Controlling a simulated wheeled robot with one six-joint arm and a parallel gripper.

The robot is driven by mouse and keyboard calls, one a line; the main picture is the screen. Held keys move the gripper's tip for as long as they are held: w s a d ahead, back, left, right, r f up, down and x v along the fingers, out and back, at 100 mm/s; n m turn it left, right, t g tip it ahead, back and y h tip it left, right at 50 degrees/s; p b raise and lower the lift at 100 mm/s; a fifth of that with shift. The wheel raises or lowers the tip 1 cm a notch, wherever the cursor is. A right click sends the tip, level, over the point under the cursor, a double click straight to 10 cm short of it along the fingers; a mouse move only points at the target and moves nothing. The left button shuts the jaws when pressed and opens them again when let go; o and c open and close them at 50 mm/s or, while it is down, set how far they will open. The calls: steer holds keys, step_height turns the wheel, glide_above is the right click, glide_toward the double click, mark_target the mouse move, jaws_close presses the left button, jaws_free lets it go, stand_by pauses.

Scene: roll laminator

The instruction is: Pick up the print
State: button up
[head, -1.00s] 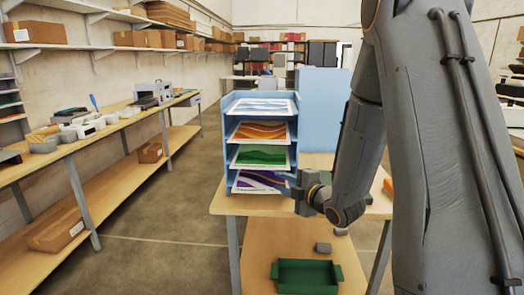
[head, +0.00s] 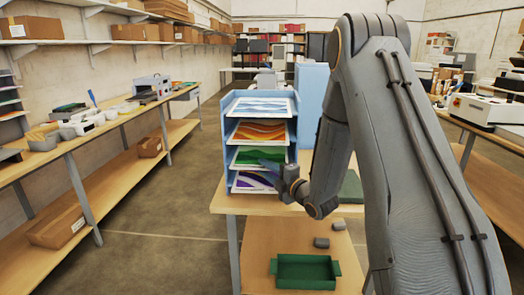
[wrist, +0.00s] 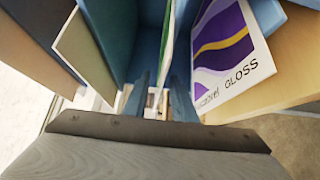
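A blue rack (head: 226,140) holds prints on stacked shelves. They are a blue-and-white print (head: 262,106) at the top, an orange print (head: 260,132), a green print (head: 250,156), and a purple print (head: 250,180) at the bottom. My gripper (head: 268,165) is at the right front of the green print, partly covering it. In the wrist view my two fingers (wrist: 160,88) stand apart, with the green print's thin edge (wrist: 168,48) between them in the picture. Contact cannot be told. The purple print (wrist: 228,45) beside them reads "GLOSS".
The rack stands on a wooden table (head: 228,204). A green tray (head: 305,272) and small grey blocks (head: 322,242) lie on the lower shelf. A dark green item (head: 351,188) lies right of my gripper. A long bench (head: 60,160) runs left, with clear floor between.

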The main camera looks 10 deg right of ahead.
steer(key=shift+w+a, duration=0.1)
steer(key=shift+w, duration=0.1)
jaws_close()
steer(key=shift+r, duration=0.1)
